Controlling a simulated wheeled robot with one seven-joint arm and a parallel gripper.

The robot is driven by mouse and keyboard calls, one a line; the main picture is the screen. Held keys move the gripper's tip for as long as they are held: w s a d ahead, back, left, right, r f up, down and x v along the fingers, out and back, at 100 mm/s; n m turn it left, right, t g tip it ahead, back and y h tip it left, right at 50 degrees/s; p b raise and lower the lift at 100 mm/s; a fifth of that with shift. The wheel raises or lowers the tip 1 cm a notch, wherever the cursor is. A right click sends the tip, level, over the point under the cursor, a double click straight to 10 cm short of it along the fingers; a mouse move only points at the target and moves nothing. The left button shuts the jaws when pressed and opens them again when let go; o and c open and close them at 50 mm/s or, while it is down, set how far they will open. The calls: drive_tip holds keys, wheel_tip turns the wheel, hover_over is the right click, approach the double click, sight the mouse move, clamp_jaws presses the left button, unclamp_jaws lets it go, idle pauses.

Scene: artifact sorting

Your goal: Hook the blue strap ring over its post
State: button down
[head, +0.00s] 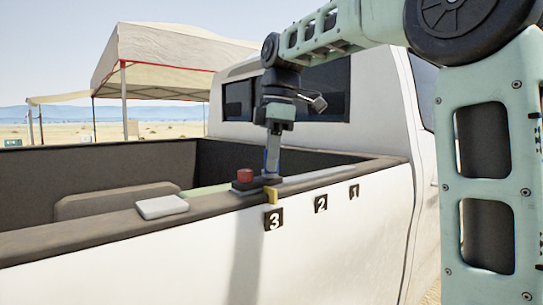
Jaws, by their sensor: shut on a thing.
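My gripper (274,132) points down over the side rail of a white pickup's bed, above the black tag marked 3. It is shut on a narrow blue upright piece, which looks like the blue strap (272,156). The lower end of the blue piece reaches a dark round shape (271,181) on the rail. Whether this is the ring or a post, and whether one is around the other, I cannot tell. A small yellow piece (271,195) hangs just below it at the rail's outer edge.
A pale flat box (162,206) lies on the rail further left. Tags 3 (274,219), 2 (321,204) and 1 (354,191) mark the truck's side. The cab (380,100) rises behind.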

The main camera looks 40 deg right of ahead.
drive_tip(key=c, duration=1.4)
unclamp_jaws()
drive_tip(key=shift+o, duration=0.2)
drive_tip(key=shift+r, duration=0.1)
drive_tip(key=shift+r, duration=0.2)
wheel_tip(320, 180, up, 17)
drive_tip(key=s+d+p, duration=0.1)
drive_tip(key=p, duration=0.2)
drive_tip(key=shift+d, duration=0.4)
drive_tip(key=shift+s+f, duration=0.1)
drive_tip(key=shift+f, duration=0.05)
